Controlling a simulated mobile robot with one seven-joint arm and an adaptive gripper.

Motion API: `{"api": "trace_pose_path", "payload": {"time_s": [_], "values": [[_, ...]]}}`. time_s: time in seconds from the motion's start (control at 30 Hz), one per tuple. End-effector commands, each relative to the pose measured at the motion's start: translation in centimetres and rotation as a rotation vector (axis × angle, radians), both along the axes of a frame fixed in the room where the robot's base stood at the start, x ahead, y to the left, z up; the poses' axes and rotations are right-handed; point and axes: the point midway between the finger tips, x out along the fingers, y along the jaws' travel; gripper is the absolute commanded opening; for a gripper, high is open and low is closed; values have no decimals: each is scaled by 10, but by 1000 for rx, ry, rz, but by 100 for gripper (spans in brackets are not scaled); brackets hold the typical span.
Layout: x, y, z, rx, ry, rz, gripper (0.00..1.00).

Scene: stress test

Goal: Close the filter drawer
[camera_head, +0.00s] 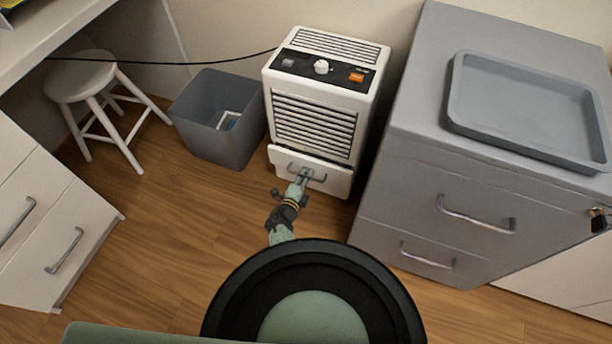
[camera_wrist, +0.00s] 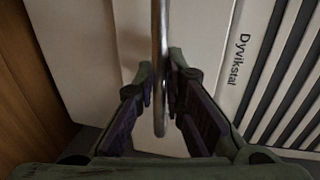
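The filter drawer (camera_head: 335,183) is the white front at the foot of a white appliance (camera_head: 316,100) with a dark control panel and slatted front. It stands out a little from the body, with a dark gap along its top edge. Its metal bar handle (camera_wrist: 160,60) runs upright through the middle of the wrist view. My gripper (camera_head: 304,174) is at the handle in the head view. In the wrist view its two fingers (camera_wrist: 161,75) lie close on either side of the bar and appear shut on it. My gripper partly hides the handle in the head view.
A grey bin (camera_head: 215,140) stands left of the appliance, with a white stool (camera_head: 85,80) beyond it. A grey cabinet (camera_head: 425,195) with a tray (camera_head: 525,105) on top stands close on the right. White drawers (camera_head: 50,225) are at the left. Wooden floor (camera_head: 180,240) is clear in front.

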Motion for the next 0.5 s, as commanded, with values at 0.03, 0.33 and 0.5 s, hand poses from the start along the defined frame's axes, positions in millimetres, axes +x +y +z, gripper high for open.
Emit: {"api": "trace_pose_path", "payload": {"time_s": [0.03, 0.33, 0.5], "values": [[0, 0, 0, 0, 0, 0, 5], [0, 0, 0, 0, 0, 0, 0], [0, 0, 0, 0, 0, 0, 0]]}}
